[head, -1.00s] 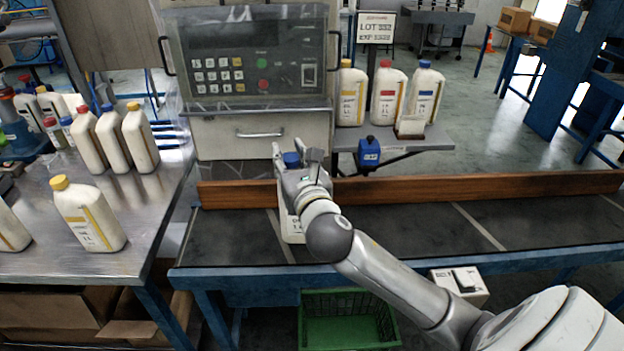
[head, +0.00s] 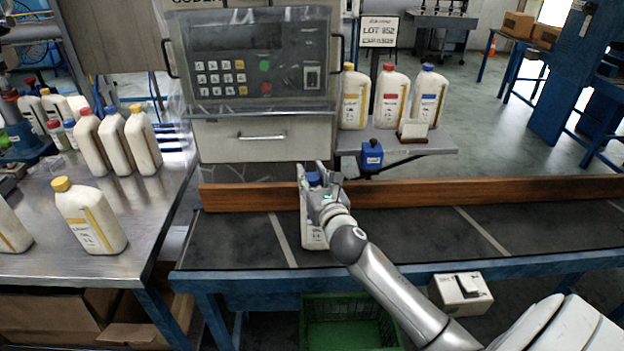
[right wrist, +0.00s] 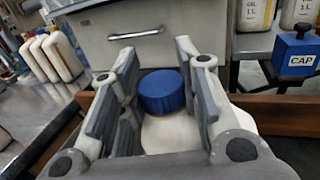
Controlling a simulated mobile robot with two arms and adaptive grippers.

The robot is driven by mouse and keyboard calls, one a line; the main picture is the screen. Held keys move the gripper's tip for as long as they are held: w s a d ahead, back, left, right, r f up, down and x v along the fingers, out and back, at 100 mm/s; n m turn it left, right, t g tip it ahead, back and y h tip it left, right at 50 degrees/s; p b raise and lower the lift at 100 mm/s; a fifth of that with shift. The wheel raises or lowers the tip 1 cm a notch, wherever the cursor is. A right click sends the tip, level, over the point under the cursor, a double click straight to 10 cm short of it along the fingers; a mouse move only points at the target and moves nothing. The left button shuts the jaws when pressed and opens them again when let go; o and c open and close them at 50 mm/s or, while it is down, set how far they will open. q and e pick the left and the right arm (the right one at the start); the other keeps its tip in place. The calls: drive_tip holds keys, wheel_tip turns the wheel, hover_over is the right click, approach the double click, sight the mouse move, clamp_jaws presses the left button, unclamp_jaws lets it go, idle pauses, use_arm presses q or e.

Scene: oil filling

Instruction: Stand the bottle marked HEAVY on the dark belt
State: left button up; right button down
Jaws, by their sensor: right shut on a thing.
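A white bottle with a blue cap (head: 312,234) is upright at the dark belt (head: 390,231), near its left part. Its base is at or very close to the belt surface; I cannot tell if it touches. My right gripper (head: 318,178) is shut on this bottle around its upper part. The right wrist view shows the blue cap (right wrist: 162,92) between the two fingers. The bottle's lower label is partly seen, too small to read, so the HEAVY marking cannot be made out. My left gripper is not in view.
A wooden rail (head: 470,190) runs behind the belt. A control cabinet (head: 255,75) stands behind it. A metal table (head: 150,225) with several bottles is at left. The belt's right part is clear.

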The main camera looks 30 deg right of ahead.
drive_tip(key=shift+f, duration=0.1)
idle(0.3)
drive_tip(key=c, duration=1.5)
unclamp_jaws()
drive_tip(key=shift+f, duration=0.25)
drive_tip(key=o, duration=0.4)
drive_tip(key=shift+o, duration=0.2)
drive_tip(key=shift+r, duration=0.2)
drive_tip(key=shift+s+a+f, duration=0.15)
drive_tip(key=shift+s, duration=0.25)
drive_tip(key=b+v, duration=0.1)
drive_tip(key=v, duration=1)
drive_tip(key=shift+s, duration=0.15)
